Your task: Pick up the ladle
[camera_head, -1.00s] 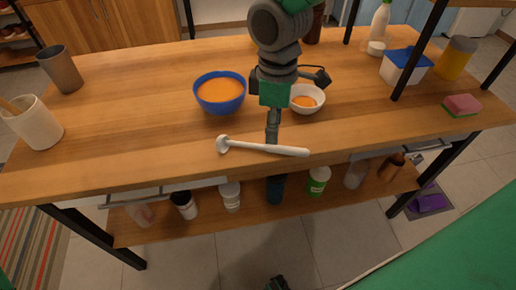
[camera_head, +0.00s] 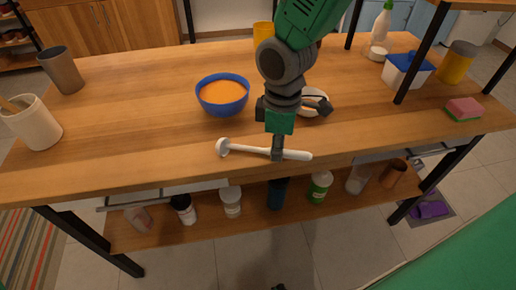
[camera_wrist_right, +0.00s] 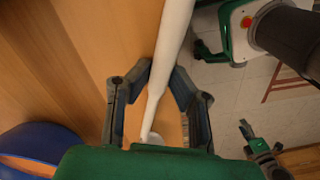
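The white ladle (camera_head: 246,149) lies along the front part of the wooden counter, its round head to the left and its handle to the right. My right gripper (camera_head: 277,154) points down over the handle. In the right wrist view the ladle handle (camera_wrist_right: 172,45) runs between the two spread fingers of the right gripper (camera_wrist_right: 163,72). They look open, with a little room beside the handle. Whether a finger touches it is hard to tell.
A blue bowl of orange food (camera_head: 222,95) stands behind the ladle. A white bowl (camera_head: 318,103) is partly hidden by my right wrist. A beige cup (camera_head: 35,127) stands far left, a sponge (camera_head: 464,109) far right. Several jars sit on the lower shelf (camera_head: 150,234).

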